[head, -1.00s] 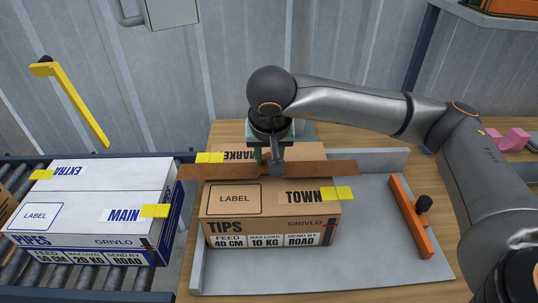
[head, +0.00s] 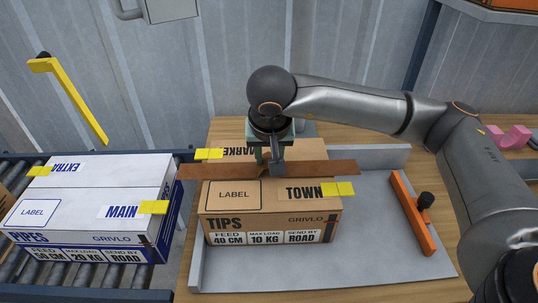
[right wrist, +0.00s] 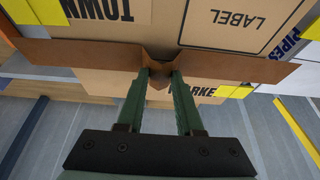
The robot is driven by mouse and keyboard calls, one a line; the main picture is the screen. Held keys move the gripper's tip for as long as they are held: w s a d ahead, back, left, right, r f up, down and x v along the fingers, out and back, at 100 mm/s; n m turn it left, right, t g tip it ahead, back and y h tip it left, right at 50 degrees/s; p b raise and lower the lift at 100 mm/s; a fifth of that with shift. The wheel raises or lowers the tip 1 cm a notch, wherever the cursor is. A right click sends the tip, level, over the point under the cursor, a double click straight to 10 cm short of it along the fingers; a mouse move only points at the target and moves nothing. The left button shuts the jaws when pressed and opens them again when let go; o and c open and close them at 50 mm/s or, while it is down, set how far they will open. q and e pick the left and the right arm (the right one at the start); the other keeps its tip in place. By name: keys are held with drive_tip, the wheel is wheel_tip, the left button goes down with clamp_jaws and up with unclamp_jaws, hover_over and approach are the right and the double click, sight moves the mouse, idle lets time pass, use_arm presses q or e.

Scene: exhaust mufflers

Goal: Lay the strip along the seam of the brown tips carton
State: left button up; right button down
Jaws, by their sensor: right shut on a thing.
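The brown tips carton (head: 270,212) stands on a grey fixture plate, its TIPS side facing me. A long brown strip (head: 325,168) spans across the top of the carton and sticks out past both of its sides. My right gripper (head: 271,170) comes down from above and is shut on the strip near its middle. In the right wrist view the strip (right wrist: 90,57) is creased between the two green fingers (right wrist: 160,75), with the carton top (right wrist: 170,20) beyond it. Whether the strip touches the carton cannot be told. My left gripper is not in view.
A white pipes carton (head: 85,207) sits on the roller conveyor (head: 60,277) at left. A yellow arm (head: 75,100) stands behind it. An orange bar with a black knob (head: 410,213) lies on the plate (head: 350,260) at right. Yellow tabs (head: 338,189) stick out from the carton.

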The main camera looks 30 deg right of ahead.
drive_tip(key=shift+c, duration=2.4)
unclamp_jaws()
